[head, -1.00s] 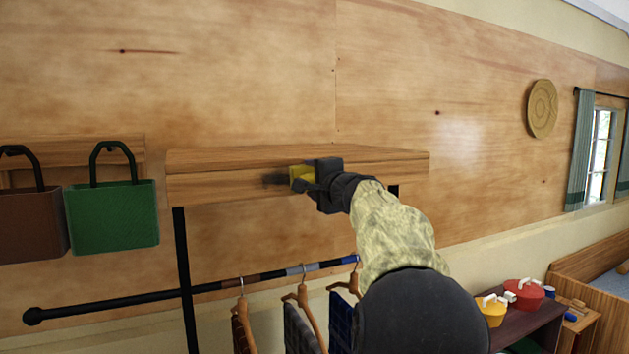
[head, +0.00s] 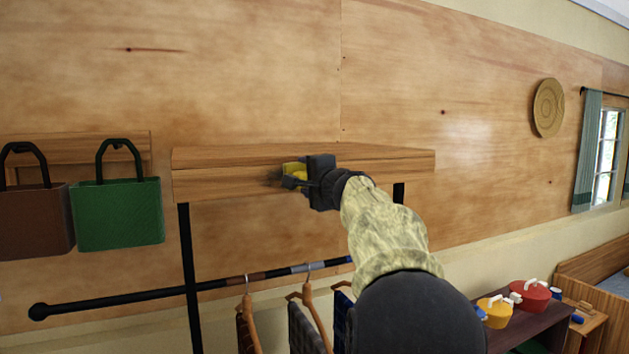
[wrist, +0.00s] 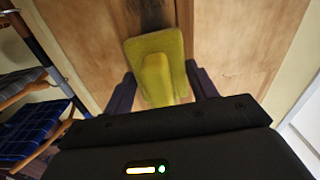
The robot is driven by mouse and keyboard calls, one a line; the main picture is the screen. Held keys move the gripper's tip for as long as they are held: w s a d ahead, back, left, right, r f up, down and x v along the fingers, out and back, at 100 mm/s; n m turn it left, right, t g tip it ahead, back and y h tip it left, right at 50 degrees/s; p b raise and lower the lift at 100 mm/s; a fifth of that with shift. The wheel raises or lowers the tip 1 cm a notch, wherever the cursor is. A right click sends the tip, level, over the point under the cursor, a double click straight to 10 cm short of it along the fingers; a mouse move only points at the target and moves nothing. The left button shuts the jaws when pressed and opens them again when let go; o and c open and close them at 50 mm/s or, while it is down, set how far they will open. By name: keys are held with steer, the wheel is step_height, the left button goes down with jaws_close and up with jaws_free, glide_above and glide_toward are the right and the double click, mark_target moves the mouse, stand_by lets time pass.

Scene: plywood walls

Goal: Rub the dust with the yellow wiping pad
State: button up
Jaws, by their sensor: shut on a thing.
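My gripper (head: 306,179) is shut on the yellow wiping pad (head: 293,169), at the front edge of the wooden shelf (head: 220,186). In the wrist view the pad (wrist: 137,62) shows its flat yellow plate, with its raised grip between the two dark fingers (wrist: 160,88). The dust is a dark smudge (head: 272,178) on the shelf's front face, just left of the pad. In the wrist view the dust (wrist: 149,14) runs out beyond the pad's far edge. The part of the face under the pad is hidden, and I cannot tell whether the pad touches it.
Below the shelf is a black rail (head: 130,301) with clothes on wooden hangers (head: 310,305). A green bag (head: 118,215) and a brown bag (head: 35,220) hang at left. A red pot (head: 530,294) and a yellow pot (head: 494,313) stand at lower right.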

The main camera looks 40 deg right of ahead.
mark_target(255, 177)
steer(key=shift+a, duration=0.35)
steer(key=shift+w, duration=0.1)
steer(key=shift+w+a+b, duration=0.2)
steer(key=shift+a+b, duration=0.1)
steer(key=shift+a, duration=0.55)
steer(key=shift+w+a+b, duration=0.2)
steer(key=shift+a+b, duration=0.05)
steer(key=shift+a, duration=0.55)
steer(key=shift+a, duration=0.1)
steer(key=shift+w+a, duration=0.2)
steer(key=shift+a, duration=0.6)
steer(key=shift+w+a, duration=0.2)
steer(key=shift+a, duration=0.6)
steer(key=shift+w+a+b, duration=0.15)
steer(key=shift+w+a, duration=0.05)
steer(key=shift+a, duration=0.65)
steer(key=shift+w+a+b, duration=0.15)
steer(key=shift+w+a, duration=0.05)
steer(key=shift+a, duration=0.6)
